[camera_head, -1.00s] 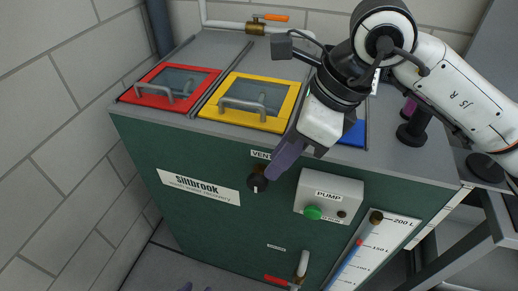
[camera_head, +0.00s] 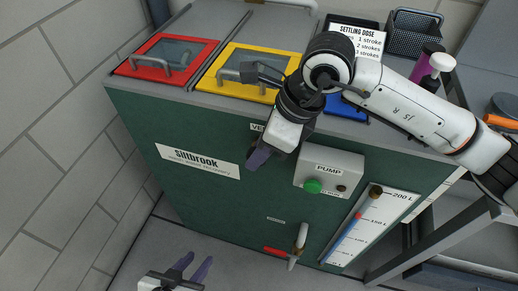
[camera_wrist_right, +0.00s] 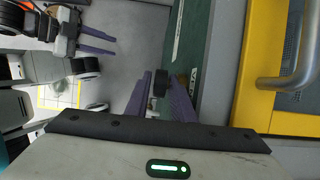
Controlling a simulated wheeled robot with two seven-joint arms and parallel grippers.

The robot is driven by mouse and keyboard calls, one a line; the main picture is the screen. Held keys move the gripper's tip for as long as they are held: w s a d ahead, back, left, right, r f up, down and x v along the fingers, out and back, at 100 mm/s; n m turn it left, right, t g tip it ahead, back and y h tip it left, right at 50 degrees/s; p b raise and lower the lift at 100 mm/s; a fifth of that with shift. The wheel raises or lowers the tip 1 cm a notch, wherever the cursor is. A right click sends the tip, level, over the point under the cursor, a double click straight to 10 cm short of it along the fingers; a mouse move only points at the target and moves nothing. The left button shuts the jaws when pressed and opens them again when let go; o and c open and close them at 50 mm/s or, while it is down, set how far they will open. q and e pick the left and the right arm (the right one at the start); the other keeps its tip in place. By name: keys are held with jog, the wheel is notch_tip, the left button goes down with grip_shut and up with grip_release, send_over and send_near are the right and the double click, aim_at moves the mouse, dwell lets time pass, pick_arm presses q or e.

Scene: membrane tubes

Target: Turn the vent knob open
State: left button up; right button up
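The vent knob (camera_wrist_right: 160,83) is a small black knob on the green front of the Siltbrook unit (camera_head: 165,120). In the right wrist view it sits between the purple fingers of my right gripper (camera_wrist_right: 160,92), which lie close against both its sides. In the head view my right gripper (camera_head: 260,156) covers the knob and part of the VENT label (camera_head: 257,127), so its pointer is hidden. My left gripper (camera_head: 191,270) is open and empty, low in front of the unit; it also shows in the right wrist view (camera_wrist_right: 98,40).
The pump box (camera_head: 328,171) with a green button (camera_head: 312,186) is just right of my right gripper. A level gauge (camera_head: 362,230) and a red-handled valve (camera_head: 300,240) are lower. Red (camera_head: 130,68) and yellow (camera_head: 208,84) lids with handles are on top.

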grip_shut()
jog(key=shift+w+a+r+h, duration=0.1)
jog(key=shift+r+h, duration=0.05)
jog(key=shift+h, duration=0.25)
jog(key=shift+a+g+h, duration=0.25)
jog(key=shift+g+h, duration=0.25)
jog(key=shift+h, duration=0.7)
jog(key=shift+w+a+g+h, duration=0.1)
jog(key=shift+g+h, duration=0.2)
jog(key=shift+h, duration=0.55)
jog(key=shift+w+a+g+h, duration=0.1)
jog(key=shift+g+h, duration=0.2)
jog(key=shift+h, duration=0.55)
grip_release()
